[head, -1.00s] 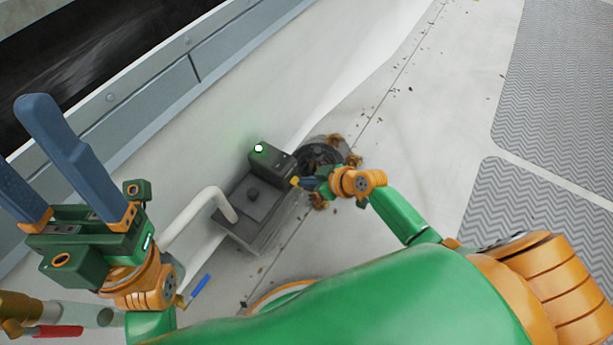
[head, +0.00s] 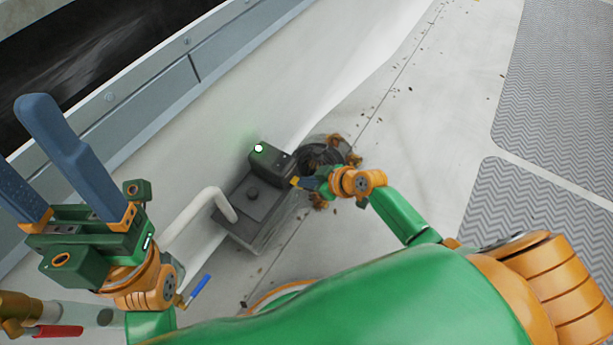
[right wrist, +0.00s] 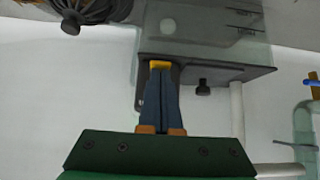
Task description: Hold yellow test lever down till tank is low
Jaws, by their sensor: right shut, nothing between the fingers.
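The yellow test lever (head: 294,181) shows as a small tip beside the dark pump box (head: 268,164), and it also shows in the right wrist view (right wrist: 160,64). My right gripper (head: 306,184) is shut and empty. In the right wrist view its closed blue fingertips (right wrist: 161,71) meet or overlap the yellow lever; I cannot tell how far down the lever is. The clear tank (right wrist: 200,28) has dark level marks on its wall; its water level is not clear. A green-white light (head: 258,148) glows on the box. My left gripper (head: 20,138) is open and empty.
A pale bent pipe (head: 222,204) runs to the dark tray. A blue-handled valve (head: 200,286) and a red-handled valve (head: 58,331) are at lower left. A round drain with brown leaves (head: 322,155) lies beside the box.

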